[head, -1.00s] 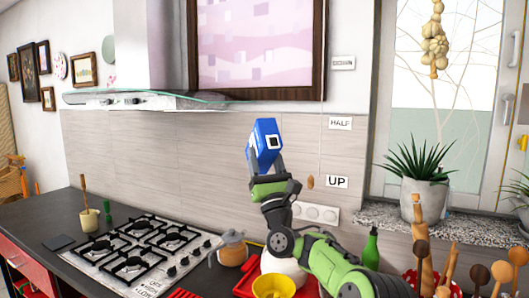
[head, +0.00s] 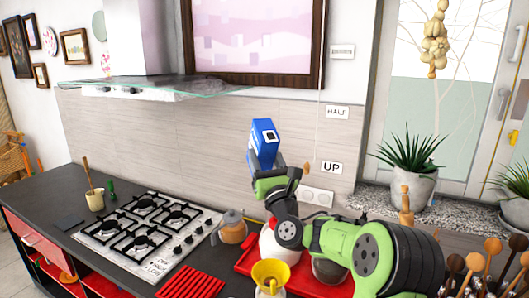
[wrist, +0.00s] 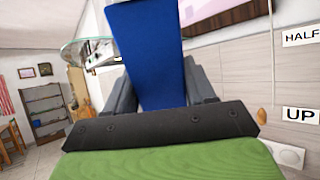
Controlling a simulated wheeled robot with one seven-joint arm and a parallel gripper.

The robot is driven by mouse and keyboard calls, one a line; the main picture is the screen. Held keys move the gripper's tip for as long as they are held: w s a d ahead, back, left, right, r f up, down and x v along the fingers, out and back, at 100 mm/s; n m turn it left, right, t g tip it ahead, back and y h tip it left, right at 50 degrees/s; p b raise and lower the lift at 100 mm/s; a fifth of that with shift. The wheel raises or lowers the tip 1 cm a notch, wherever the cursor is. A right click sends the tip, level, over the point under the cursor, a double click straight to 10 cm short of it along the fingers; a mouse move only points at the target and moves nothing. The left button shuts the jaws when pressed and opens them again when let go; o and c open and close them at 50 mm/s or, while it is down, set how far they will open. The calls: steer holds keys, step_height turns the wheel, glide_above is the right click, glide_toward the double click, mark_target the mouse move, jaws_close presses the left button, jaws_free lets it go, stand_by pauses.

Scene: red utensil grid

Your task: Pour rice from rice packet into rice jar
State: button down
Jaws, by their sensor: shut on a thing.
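The rice packet, a blue box-like pack (head: 264,143), is held up in the air in front of the wood-grain wall. My gripper (head: 266,164) is shut on its lower part. In the wrist view the packet (wrist: 149,55) stands between the two fingers, its plain blue side facing the camera. A yellow funnel (head: 271,272) stands on the counter's near side, below the packet in the picture; what is under it is mostly cut off by the frame edge. A glass jar (head: 330,270) sits on the red tray, partly behind my arm. I cannot tell which is the rice jar.
A red tray (head: 250,262) holds a white round vessel (head: 278,245). An orange-brown teapot-like jar (head: 232,228) stands beside the gas stove (head: 148,235). A red slatted rack (head: 192,284) lies in front. Wooden utensils (head: 491,247) and a potted plant (head: 411,184) are at right.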

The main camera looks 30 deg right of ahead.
mark_target(270, 145)
steer(key=r+g+p, duration=0.1)
steer(key=p, duration=0.2)
steer(key=shift+s+p, duration=0.2)
steer(key=shift+p, duration=0.15)
steer(key=p, duration=0.2)
steer(key=s+g+p, duration=0.1)
steer(key=shift+a+r+y+p, duration=0.2)
steer(key=shift+r+y+p, duration=0.1)
steer(key=shift+p, duration=0.05)
steer(key=shift+s+a+f+g+b, duration=0.25)
steer(key=shift+s+f+g+b, duration=0.4)
steer(key=shift+g, duration=0.25)
steer(key=shift+w+d, duration=0.1)
steer(key=shift+w, duration=0.1)
steer(key=shift+s+d+r+g+y+p, duration=0.1)
steer(key=shift+s+r+g+y+p, duration=0.25)
steer(key=shift+g, duration=0.25)
steer(key=shift+s+f+g, duration=0.15)
steer(key=shift+s+g, duration=0.1)
steer(key=shift+g, duration=0.05)
steer(key=shift+s+a, duration=0.15)
steer(key=shift+a, duration=0.25)
steer(key=shift+w+d+r, duration=0.25)
steer(key=shift+d+r, duration=0.05)
steer(key=shift+r, duration=0.05)
steer(key=r, duration=0.3)
steer(key=shift+s+a+r, duration=0.15)
steer(key=shift+a, duration=0.05)
steer(key=shift+d, duration=0.1)
